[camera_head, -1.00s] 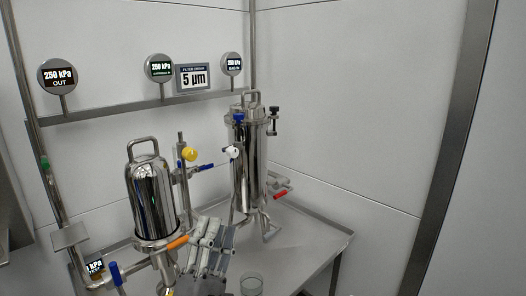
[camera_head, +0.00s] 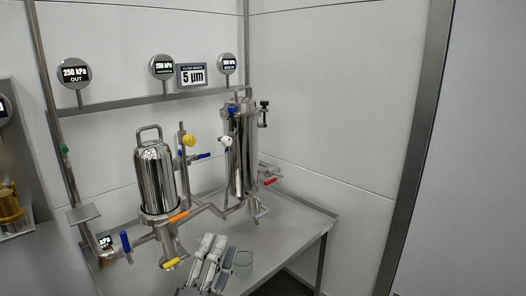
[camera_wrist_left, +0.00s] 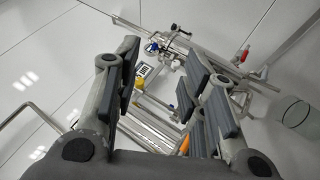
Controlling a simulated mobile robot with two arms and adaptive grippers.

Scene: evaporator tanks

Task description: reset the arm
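My right gripper is in neither view.
A polished filter housing (camera_head: 155,180) with orange and yellow handles stands left of the gripper. A second housing (camera_head: 240,155) stands at the back, with a red-handled valve (camera_head: 271,181). The table's right part (camera_head: 290,228) is clear. Gauges (camera_head: 75,73) line a rail behind.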

